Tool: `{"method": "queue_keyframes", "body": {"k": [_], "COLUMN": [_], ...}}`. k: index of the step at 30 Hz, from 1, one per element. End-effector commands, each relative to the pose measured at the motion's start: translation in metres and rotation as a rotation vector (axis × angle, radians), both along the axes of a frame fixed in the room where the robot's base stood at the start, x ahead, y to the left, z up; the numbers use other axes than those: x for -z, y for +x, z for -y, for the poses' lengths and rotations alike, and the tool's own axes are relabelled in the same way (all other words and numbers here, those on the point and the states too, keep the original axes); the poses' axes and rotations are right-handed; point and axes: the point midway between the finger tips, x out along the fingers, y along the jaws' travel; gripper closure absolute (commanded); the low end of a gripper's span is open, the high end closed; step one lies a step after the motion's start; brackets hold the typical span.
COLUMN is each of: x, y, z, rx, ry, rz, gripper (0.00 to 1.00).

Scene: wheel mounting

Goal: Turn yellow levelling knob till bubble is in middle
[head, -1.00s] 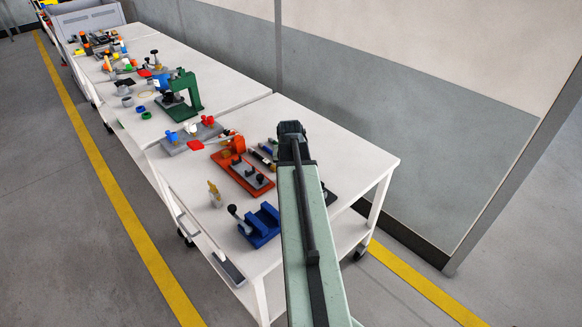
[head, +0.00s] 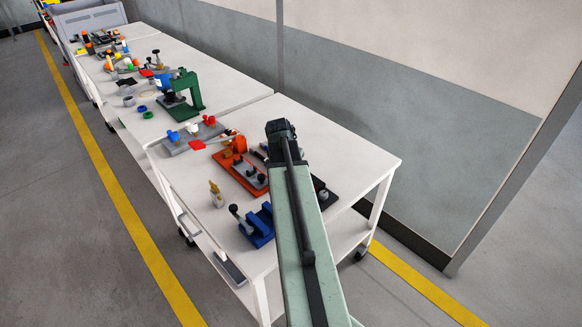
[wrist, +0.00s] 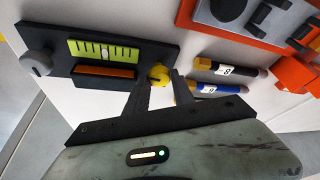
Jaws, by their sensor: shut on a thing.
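In the wrist view a black levelling base (wrist: 75,69) carries a yellow-green bubble vial (wrist: 130,54) with dark tick marks. A pale bubble (wrist: 104,51) shows near the vial's middle; its exact offset is too small to tell. The yellow levelling knob (wrist: 158,76) is at the base's right end. My gripper (wrist: 160,82) is shut on this knob, one finger on each side. A grey knob (wrist: 36,63) is at the left end. In the head view my arm hides the knob and most of the base.
Two marker-like cylinders with white labels, one dark (wrist: 222,70) and one blue (wrist: 205,89), lie just right of my gripper. An orange fixture (head: 240,178) stands beyond. A blue vise-like block (head: 257,226) and a small bottle (head: 216,196) stand left of my arm on the white table (head: 345,160).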

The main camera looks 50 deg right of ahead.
Motion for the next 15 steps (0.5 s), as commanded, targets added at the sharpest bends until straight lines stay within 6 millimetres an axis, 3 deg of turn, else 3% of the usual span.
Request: {"method": "queue_keyframes", "body": {"k": [5,6,8,15], "x": [0.0000,0.0000,0.0000,-0.0008], "y": [-0.0003,-0.0004,-0.0003,-0.0008], "z": [0.0005,0.0004,0.0004,0.0001], "rx": [0.000,-0.001,-0.001,0.000], "ry": [0.000,0.000,0.000,-0.001], "rz": [-0.001,-0.001,-0.001,-0.002], "gripper": [1.00,0.65,0.49,0.49]}}
